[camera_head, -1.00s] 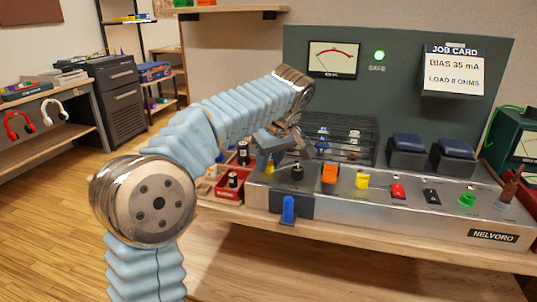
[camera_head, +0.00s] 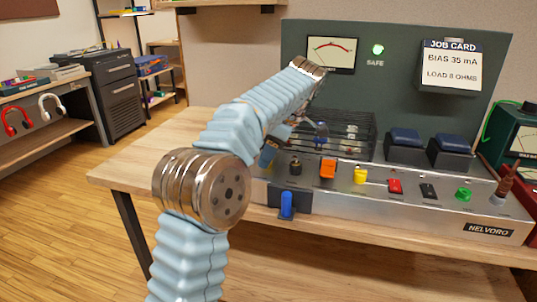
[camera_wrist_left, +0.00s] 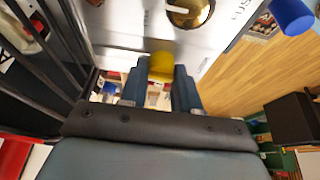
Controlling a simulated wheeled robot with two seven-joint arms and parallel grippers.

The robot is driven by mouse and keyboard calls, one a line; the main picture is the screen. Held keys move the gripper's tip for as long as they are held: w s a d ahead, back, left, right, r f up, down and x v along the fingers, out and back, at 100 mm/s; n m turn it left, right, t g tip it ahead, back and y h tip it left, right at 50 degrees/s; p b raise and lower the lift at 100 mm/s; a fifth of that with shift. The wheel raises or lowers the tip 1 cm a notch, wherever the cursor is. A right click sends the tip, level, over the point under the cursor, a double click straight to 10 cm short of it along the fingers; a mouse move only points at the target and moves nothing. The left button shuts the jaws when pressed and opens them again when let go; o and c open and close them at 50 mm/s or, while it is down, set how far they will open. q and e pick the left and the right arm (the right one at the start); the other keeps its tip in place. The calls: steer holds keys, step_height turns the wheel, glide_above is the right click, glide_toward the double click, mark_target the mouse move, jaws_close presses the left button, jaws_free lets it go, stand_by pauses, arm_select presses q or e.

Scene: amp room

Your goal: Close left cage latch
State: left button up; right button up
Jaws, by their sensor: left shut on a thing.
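My left gripper (camera_head: 268,157) is at the left front corner of the black wire cage (camera_head: 345,132) on the amplifier chassis (camera_head: 400,212). My own arm partly covers it. In the left wrist view the dark fingers (camera_wrist_left: 160,92) are shut on a small yellow piece (camera_wrist_left: 162,66), which looks like the left latch. A sliver of yellow (camera_head: 269,170) shows below the gripper in the head view. The cage bars (camera_wrist_left: 35,60) run along the left of the wrist view. Whether the latch is fastened cannot be told. My right gripper is not in view.
A black knob (camera_head: 295,166), an orange piece (camera_head: 328,169) and a yellow piece (camera_head: 360,175) sit along the chassis. A blue lever (camera_head: 287,205) sticks out in front. Two dark blue-topped blocks (camera_head: 405,138) stand to the right. The bench (camera_head: 150,165) is bare at the left.

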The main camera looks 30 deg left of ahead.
arm_select(q)
steer(key=shift+n, duration=0.3)
steer(key=o, duration=1)
steer(key=shift+r, duration=0.15)
